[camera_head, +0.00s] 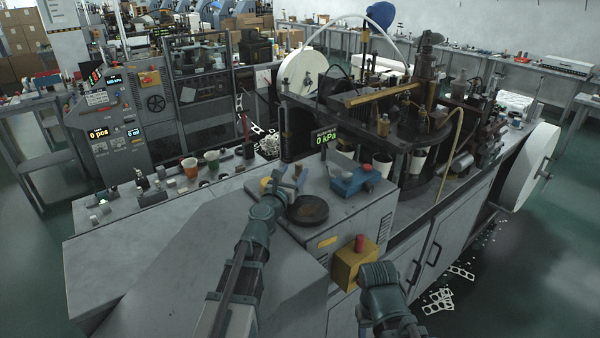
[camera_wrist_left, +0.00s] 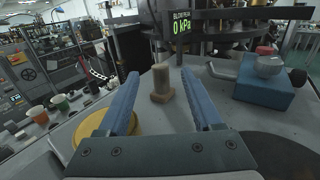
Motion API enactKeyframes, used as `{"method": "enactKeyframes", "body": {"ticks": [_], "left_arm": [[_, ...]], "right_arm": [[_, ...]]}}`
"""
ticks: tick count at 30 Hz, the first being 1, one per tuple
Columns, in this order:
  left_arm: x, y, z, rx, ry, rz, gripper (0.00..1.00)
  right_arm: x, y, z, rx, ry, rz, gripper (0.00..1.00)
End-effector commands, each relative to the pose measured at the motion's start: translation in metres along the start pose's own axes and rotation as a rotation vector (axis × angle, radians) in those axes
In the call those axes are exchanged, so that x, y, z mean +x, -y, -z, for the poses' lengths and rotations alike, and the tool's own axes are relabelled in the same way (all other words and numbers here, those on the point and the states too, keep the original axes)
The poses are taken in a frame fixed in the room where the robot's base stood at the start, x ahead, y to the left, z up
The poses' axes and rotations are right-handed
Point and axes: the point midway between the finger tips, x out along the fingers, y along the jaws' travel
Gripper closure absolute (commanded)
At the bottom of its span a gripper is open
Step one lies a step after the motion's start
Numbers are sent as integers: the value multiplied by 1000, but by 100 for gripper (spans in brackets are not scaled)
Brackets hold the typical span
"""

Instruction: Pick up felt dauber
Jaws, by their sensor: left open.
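In the head view my left gripper (camera_head: 287,178) is over the grey top, and the dauber is hard to make out there. Part of my right arm shows at the bottom of the head view, but its jaws do not show.
A blue block with a grey knob (camera_wrist_left: 272,82) stands to the right. A dark round plate (camera_head: 307,209) lies close to my left arm. A yellow round thing (camera_wrist_left: 118,122) is partly behind the left finger. Several cups (camera_head: 190,168) stand farther left.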

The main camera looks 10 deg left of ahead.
Motion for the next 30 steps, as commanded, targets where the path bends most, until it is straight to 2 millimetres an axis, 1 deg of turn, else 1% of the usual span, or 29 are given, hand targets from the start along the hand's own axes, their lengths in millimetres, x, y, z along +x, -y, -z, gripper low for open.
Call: {"method": "enactKeyframes", "body": {"ticks": [5, 9, 12, 19, 20, 24, 29, 30], "left_arm": [[16, -2, 0, 0, 0, -1, 33], [34, -4, 0, 0, 0, -4, 33], [42, -5, 0, 0, 0, -6, 33], [42, -4, 0, 0, 0, -6, 33], [42, -4, 0, 0, 0, -6, 37], [42, -4, 0, 0, 0, -6, 62], [42, -4, 0, 0, 0, -6, 91], [42, -4, 0, 0, 0, -6, 98]], "right_arm": [[0, 0, 0, 0, 0, 0, 50], [0, 0, 0, 0, 0, 0, 50], [0, 0, 0, 0, 0, 0, 50], [0, 0, 0, 0, 0, 0, 50], [0, 0, 0, 0, 0, 0, 50], [0, 0, 0, 0, 0, 0, 50], [0, 0, 0, 0, 0, 0, 50], [0, 0, 0, 0, 0, 0, 50]]}}
